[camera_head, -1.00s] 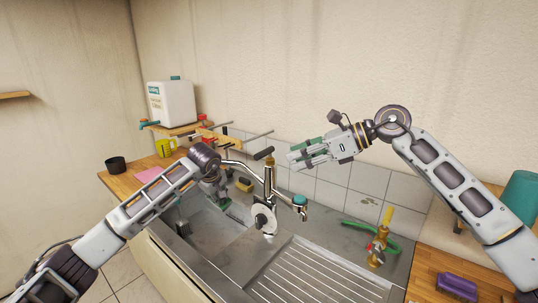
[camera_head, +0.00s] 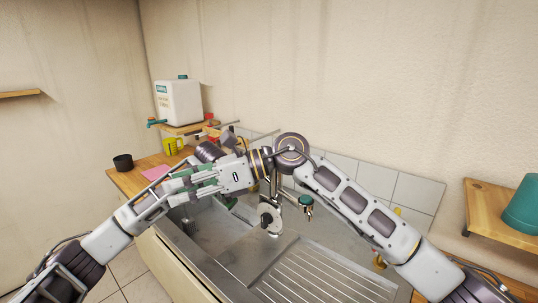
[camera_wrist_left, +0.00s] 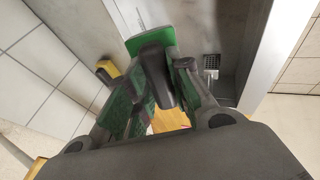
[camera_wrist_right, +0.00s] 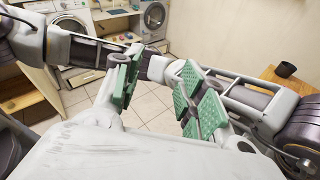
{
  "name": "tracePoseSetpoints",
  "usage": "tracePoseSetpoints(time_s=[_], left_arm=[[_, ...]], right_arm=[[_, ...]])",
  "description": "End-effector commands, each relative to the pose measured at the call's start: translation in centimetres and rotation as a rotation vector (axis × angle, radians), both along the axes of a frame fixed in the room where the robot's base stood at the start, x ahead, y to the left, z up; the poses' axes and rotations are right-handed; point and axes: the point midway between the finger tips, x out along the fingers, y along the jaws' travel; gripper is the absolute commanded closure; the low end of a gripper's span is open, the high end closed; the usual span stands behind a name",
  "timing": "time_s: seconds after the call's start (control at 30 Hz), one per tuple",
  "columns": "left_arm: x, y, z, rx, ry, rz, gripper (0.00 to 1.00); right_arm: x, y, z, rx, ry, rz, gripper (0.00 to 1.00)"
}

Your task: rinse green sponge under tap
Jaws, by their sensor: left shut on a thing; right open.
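The green sponge (camera_wrist_left: 148,41) is held at the fingertips of my left gripper (camera_wrist_left: 166,85), in the left wrist view. In the head view my left gripper (camera_head: 229,196) is low over the sink basin (camera_head: 205,235), mostly hidden behind my right wrist. The tap (camera_head: 273,188) stands at the back of the sink, its upper part partly covered by my right arm. No water shows. My right gripper (camera_head: 184,183) is open and empty, pointing left, above or across my left forearm. In the right wrist view its green-padded fingers (camera_wrist_right: 158,92) are spread, with my left arm beyond them.
A yellow block (camera_wrist_left: 107,69) lies beside the basin, and a drain (camera_wrist_left: 211,63) shows. A ribbed drainboard (camera_head: 320,275) is to the right. A black cup (camera_head: 123,162), yellow mug (camera_head: 173,146) and white canister (camera_head: 179,102) stand at the left. A shelf (camera_head: 490,215) is at right.

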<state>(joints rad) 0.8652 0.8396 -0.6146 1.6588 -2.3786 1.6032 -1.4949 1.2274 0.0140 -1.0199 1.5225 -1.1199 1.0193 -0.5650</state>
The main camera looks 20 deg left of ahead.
Motion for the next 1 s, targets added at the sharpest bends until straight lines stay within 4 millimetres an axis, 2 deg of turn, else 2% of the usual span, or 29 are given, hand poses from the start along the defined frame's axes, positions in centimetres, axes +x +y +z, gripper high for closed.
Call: tracePoseSetpoints(time_s=[0.1,0.43,0.67,1.0], left_arm=[[0.0,0.0,0.0,0.0,0.0,0.0,0.98],[0.0,0.0,0.0,0.0,0.0,0.0,0.98],[0.0,0.0,0.0,0.0,0.0,0.0,0.98],[0.0,0.0,0.0,0.0,0.0,0.0,0.98]], right_arm=[[-2.0,1.9,1.5,0.066,0.054,0.01,0.59],[-4.8,5.6,5.7,0.231,0.196,-0.025,0.59],[-5.5,7.3,8.4,0.331,0.291,-0.074,0.59],[-5.0,9.0,11.5,0.453,0.427,-0.181,0.59]])
